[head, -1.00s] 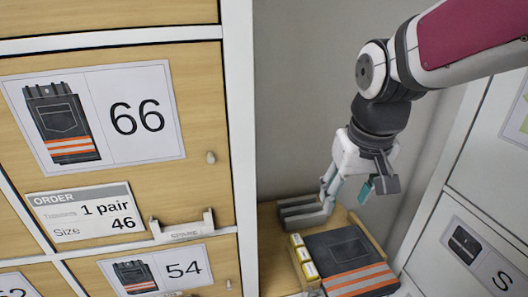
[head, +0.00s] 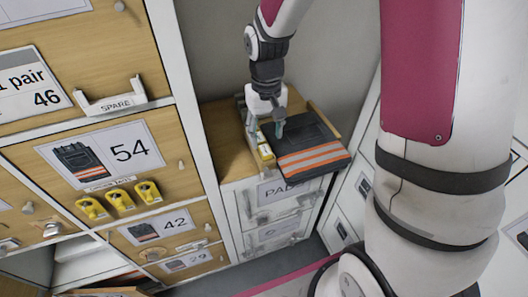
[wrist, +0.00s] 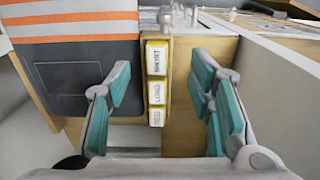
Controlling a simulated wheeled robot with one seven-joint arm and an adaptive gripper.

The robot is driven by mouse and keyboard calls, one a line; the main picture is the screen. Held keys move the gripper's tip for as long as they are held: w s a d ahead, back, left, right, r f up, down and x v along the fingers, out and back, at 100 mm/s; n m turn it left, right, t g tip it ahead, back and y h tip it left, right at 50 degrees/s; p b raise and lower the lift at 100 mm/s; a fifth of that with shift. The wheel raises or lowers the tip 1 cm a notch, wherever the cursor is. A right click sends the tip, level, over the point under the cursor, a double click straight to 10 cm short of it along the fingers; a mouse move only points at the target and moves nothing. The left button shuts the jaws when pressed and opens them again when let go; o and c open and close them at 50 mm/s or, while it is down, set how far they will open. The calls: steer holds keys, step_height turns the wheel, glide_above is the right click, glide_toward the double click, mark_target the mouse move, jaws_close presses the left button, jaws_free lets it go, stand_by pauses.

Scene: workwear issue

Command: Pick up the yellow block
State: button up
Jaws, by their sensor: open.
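The yellow block (wrist: 157,84) shows in the wrist view as a narrow upright row of yellow pieces with white labelled faces. I cannot tell whether it is one piece or several. In the head view it is a small yellow patch (head: 265,152) beside folded dark work trousers (head: 308,148) with orange and silver bands, on a wooden-topped cabinet. My gripper (wrist: 163,95) is open, its teal-padded fingers apart on either side of the row, with nothing held. In the head view my gripper (head: 266,126) is above the cabinet top, partly hiding the block.
The trousers lie close beside the block, next to the left finger in the wrist view. A grey wall is behind.

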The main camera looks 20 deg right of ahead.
mark_target(267, 152)
steer(key=f, duration=0.7)
steer(key=shift+w+d+f, duration=0.1)
steer(key=shift+w+d, duration=0.05)
steer(key=shift+w, duration=0.15)
steer(key=c, duration=1.1)
